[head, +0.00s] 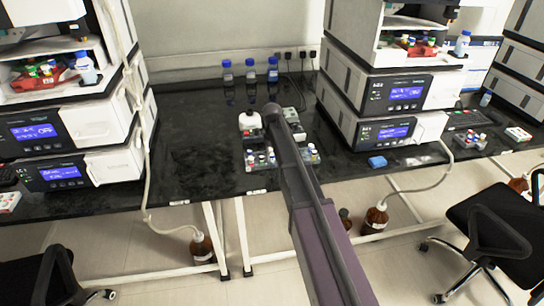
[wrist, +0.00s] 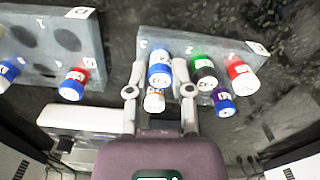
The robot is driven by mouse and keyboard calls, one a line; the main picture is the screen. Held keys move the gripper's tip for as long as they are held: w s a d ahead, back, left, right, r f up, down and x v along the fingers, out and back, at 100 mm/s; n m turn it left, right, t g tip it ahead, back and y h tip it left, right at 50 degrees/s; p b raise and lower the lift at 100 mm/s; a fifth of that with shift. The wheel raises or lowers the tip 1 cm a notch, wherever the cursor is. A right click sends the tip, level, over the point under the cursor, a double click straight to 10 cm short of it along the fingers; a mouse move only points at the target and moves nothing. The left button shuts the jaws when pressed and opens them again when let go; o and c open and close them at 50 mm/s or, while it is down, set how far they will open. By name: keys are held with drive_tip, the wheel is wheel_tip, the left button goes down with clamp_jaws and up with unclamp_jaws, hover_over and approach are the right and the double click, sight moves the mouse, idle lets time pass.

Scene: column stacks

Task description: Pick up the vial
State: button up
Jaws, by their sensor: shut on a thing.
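My gripper (wrist: 160,75) shows in the wrist view, with its two fingers closed in on either side of a blue-capped vial (wrist: 160,60). The vial has a white label and stands by the edge of a grey rack (wrist: 225,40); I cannot tell whether it is clear of the rack. A vial with an orange and white top (wrist: 154,100) is just below it, between the finger bases. Green-capped (wrist: 203,62), red-capped (wrist: 238,67) and purple-capped (wrist: 222,98) vials are to the right of the fingers. In the head view, my arm hides the gripper and the held vial.
In the head view, blue-capped bottles (head: 250,70) stand by the wall. Instrument stacks (head: 398,100) flank the black bench; its left middle is clear.

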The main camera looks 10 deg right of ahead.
sight(272, 155)
drive_tip(key=shift+r+p, duration=1.7)
drive_tip(key=shift+r, duration=0.1)
drive_tip(key=s+a+r+p, duration=0.1)
drive_tip(key=s+a, duration=0.1)
drive_tip(key=s, duration=1.4)
drive_tip(key=shift+r, duration=0.1)
clamp_jaws()
drive_tip(key=shift+a, duration=0.1)
